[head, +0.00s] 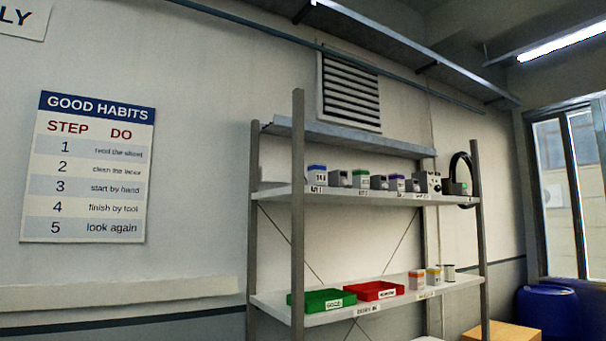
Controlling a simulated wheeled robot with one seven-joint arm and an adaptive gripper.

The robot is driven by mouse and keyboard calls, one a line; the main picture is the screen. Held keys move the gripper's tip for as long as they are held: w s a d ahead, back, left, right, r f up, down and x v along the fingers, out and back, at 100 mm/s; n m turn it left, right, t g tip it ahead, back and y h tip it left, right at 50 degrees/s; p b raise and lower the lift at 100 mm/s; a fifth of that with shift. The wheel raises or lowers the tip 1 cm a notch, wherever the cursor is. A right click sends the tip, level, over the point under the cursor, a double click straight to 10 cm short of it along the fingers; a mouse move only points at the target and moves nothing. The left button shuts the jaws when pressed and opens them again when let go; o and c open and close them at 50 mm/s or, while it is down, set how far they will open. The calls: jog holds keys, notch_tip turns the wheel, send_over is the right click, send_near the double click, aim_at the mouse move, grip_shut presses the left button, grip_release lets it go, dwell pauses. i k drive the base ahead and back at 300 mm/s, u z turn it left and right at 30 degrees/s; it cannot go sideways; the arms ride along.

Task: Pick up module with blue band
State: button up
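The module with the blue band (317,178) is a small white block with a blue stripe near its top. It stands upright at the left end of the row on the upper shelf (290,197), just right of the front left post. A label is on the shelf edge below it. My gripper is not in view in the head view, so its state and distance from the module are not shown.
A grey block (340,179), a green-banded module (361,175) and a purple-banded one (397,181) stand to its right. The front left post (298,230) is close on its left. The lower shelf holds a green tray (306,301) and red tray (360,293).

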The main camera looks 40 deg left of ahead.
aim_at(316, 172)
jog(key=u, duration=1.15)
